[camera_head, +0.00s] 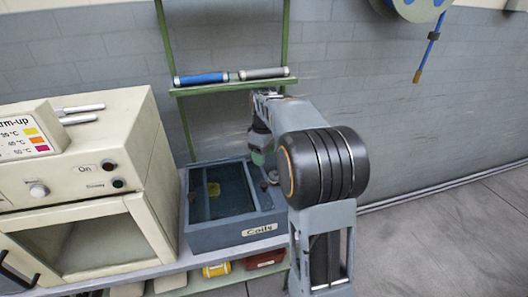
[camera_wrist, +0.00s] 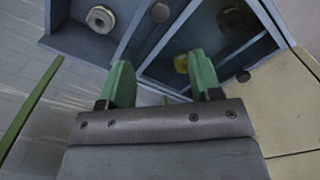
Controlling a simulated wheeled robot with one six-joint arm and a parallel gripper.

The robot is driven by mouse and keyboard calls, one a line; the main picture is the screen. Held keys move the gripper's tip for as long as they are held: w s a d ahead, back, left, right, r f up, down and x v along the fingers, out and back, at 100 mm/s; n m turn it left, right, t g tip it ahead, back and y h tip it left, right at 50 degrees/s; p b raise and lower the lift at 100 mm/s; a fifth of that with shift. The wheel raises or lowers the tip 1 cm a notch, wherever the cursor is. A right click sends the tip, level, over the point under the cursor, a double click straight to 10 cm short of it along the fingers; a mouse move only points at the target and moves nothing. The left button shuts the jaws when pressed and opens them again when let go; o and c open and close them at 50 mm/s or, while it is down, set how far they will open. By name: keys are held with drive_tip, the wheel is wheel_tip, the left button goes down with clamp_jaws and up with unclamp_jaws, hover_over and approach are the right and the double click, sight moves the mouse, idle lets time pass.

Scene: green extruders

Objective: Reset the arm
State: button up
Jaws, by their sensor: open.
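My gripper (camera_wrist: 160,80) shows in the wrist view with its two green fingers apart and nothing between them. In the head view my gripper (camera_head: 260,152) hangs at the end of my bent grey arm, near the back right of a blue-grey open box (camera_head: 228,236) with a label on its front. The arm's links hide part of the gripper there. In the wrist view the box (camera_wrist: 150,48) lies beyond the fingertips. A small yellow thing (camera_head: 213,189) is inside the box; it also shows in the wrist view (camera_wrist: 181,64), close to the right finger.
A cream machine (camera_head: 75,191) with a dial and a glass door stands left of the box. A green-framed shelf (camera_head: 235,86) behind holds a blue tube (camera_head: 202,78) and a grey tube (camera_head: 263,73). A yellow container (camera_head: 216,270) sits below. The floor at right is clear.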

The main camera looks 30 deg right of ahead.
drive_tip(key=shift+r, duration=0.45)
idle(0.3)
drive_tip(key=s+a+f+m+t, duration=0.1)
drive_tip(key=s+a+m+t, duration=0.1)
drive_tip(key=s+a, duration=0.3)
drive_tip(key=s+a+f+m+t, duration=0.1)
drive_tip(key=s+a+m, duration=0.3)
drive_tip(key=s, duration=1)
drive_tip(key=shift+s+a+f+m+t, duration=0.15)
drive_tip(key=shift+a+f+m+t, duration=0.25)
drive_tip(key=shift+a, duration=0.85)
